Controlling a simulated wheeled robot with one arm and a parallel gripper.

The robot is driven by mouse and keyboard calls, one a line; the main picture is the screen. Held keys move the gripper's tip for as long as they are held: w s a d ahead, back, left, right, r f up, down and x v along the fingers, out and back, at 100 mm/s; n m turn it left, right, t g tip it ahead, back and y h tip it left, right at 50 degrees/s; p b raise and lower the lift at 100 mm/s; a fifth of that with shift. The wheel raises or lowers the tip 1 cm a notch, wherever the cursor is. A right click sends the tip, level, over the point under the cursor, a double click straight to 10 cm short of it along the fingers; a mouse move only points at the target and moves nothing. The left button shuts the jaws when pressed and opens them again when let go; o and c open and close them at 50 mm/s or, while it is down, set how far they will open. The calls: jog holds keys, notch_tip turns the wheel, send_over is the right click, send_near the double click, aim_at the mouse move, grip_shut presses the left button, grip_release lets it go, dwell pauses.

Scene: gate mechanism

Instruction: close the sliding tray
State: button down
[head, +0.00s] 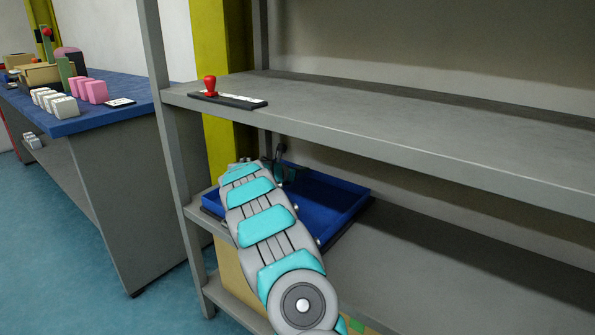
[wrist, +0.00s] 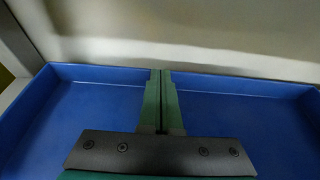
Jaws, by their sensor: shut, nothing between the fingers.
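The sliding tray (head: 335,200) is a shallow blue open box on the lower shelf in the head view. It looks empty, and part of it is hidden behind my arm. In the wrist view the tray (wrist: 60,100) spreads to both sides of my gripper (wrist: 161,75). My gripper's green fingers are shut together with nothing between them. They appear over the tray's inside, with the tips near its far wall. I cannot tell whether they touch that wall.
A grey shelf board (head: 400,125) runs above the tray, with a red-knobbed lever (head: 210,86) on a dark base. A grey upright post (head: 170,130) stands left of my arm. A blue-topped table (head: 110,105) holds pink and white blocks. The lower shelf right of the tray is clear.

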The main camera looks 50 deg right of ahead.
jog(key=shift+r, duration=0.15)
jog(key=shift+a, duration=0.3)
jog(key=v, duration=0.4)
jog(key=f+b+v, duration=0.1)
jog(key=v, duration=0.8)
jog(key=shift+a+f, duration=0.15)
jog(key=shift+a, duration=0.15)
jog(key=s+a+r+m+y, duration=0.1)
jog(key=s+a+m, duration=0.2)
jog(key=s+a, duration=0.2)
jog(key=s+a+r+m+g+y, duration=0.1)
jog(key=s+a+m, duration=0.2)
jog(key=s+a, duration=0.1)
jog(key=s+a+r+m+g+y, duration=0.1)
jog(key=s+a+m+y, duration=0.1)
jog(key=s+a+m, duration=0.2)
jog(key=shift+s+a, duration=0.85)
jog(key=shift+s, duration=0.1)
jog(key=s+a+f+m+y, duration=0.2)
jog(key=s+a, duration=0.6)
jog(key=a, duration=0.4)
jog(key=s+a+f+m+y, duration=0.3)
jog(key=s+a+y, duration=0.2)
jog(key=a, duration=0.7)
jog(key=s+a+f+m+y, duration=0.3)
jog(key=s+a, duration=0.7)
jog(key=a, duration=0.2)
jog(key=shift+s+f, duration=0.3)
jog(key=shift+f, duration=0.05)
